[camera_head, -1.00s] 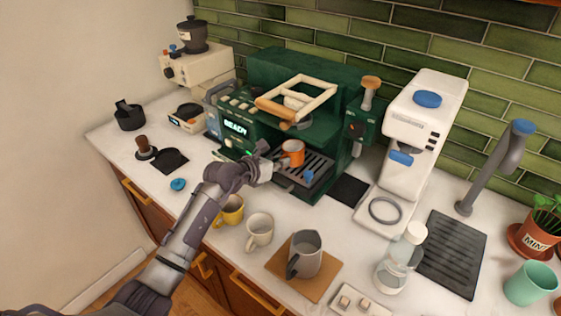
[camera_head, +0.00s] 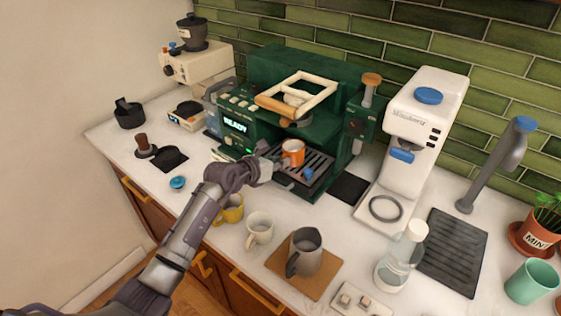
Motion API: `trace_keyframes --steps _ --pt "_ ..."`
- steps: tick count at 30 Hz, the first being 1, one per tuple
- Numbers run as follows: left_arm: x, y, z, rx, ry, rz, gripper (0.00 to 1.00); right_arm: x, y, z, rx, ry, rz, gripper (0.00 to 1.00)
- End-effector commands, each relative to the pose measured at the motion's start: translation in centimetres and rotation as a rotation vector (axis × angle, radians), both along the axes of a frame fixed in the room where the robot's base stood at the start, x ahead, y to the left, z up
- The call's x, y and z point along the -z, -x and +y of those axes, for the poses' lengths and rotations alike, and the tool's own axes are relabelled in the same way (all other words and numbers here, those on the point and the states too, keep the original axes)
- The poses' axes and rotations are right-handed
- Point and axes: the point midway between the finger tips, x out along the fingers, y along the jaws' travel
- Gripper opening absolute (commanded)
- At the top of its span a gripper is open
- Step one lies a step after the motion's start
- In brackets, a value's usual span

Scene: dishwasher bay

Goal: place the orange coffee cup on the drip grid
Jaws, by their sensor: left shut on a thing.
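The orange coffee cup (camera_head: 293,152) is upright at the dark slatted drip grid (camera_head: 318,169) of the green espresso machine (camera_head: 262,72). It shows over the left part of the grid; I cannot tell whether its base touches the slats. My left gripper (camera_head: 276,157) reaches in from the left and is shut on the cup's left side. The fingertips and the cup's near side partly hide each other. A small blue thing (camera_head: 308,174) shows at the front of the grid. My right gripper is not in view.
A yellow cup (camera_head: 231,210) and a white cup (camera_head: 259,228) stand near my left arm. A grey pitcher (camera_head: 306,252) stands on a brown board (camera_head: 282,265). A white grinder (camera_head: 417,125) and a clear bottle (camera_head: 396,262) are to the right.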

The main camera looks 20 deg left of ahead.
Motion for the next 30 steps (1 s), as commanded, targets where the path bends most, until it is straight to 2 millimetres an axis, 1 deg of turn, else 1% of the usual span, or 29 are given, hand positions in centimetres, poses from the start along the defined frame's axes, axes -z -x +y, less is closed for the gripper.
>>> trace_keyframes --steps 2,3,7,16,20,23,30 --pt "-0.1 0.0 0.0 0.000 0.000 -0.001 0.00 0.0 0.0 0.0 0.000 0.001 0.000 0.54" --pt "-0.1 0.0 0.0 0.000 0.000 -0.001 0.16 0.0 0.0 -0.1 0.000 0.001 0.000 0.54" --pt "-0.1 0.0 0.0 0.000 0.000 -0.001 0.38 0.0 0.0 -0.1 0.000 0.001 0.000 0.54" --pt "0.0 0.1 0.0 0.000 -0.001 0.002 0.39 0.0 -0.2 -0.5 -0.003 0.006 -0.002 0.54" --pt "-0.3 0.9 0.5 0.000 -0.002 0.000 0.39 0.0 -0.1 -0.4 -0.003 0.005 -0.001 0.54" --pt "-1.0 2.3 1.1 0.000 -0.003 0.000 0.39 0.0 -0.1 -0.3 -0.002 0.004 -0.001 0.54" --pt "-2.9 6.7 3.1 -0.001 -0.004 0.000 0.39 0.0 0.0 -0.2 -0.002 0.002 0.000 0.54"
